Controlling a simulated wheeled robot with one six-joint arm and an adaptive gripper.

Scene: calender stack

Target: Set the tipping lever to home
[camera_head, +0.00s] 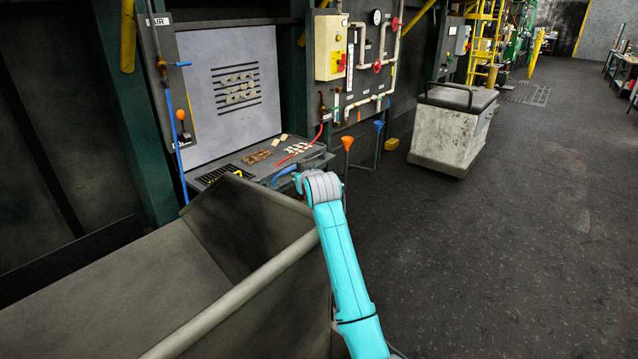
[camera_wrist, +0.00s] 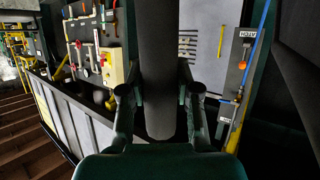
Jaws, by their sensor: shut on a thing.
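My gripper (camera_wrist: 159,92) shows in the wrist view, with its two dark fingers closed on either side of a thick dark grey bar (camera_wrist: 160,50). The bar runs up from between the fingers to the top of the picture. I cannot tell from these frames whether this bar is the tipping lever. In the head view my gripper is hidden; only my cyan arm shows, to the right of a large grey tub (camera_head: 240,290). A small lever with an orange knob (camera_head: 180,115) stands on the wall panel at the left.
A bench (camera_head: 315,155) with small loose parts stands behind the tub. A valve board (camera_head: 355,60) hangs above. A worn pale bin (camera_head: 452,130) stands farther back; the floor at right is clear.

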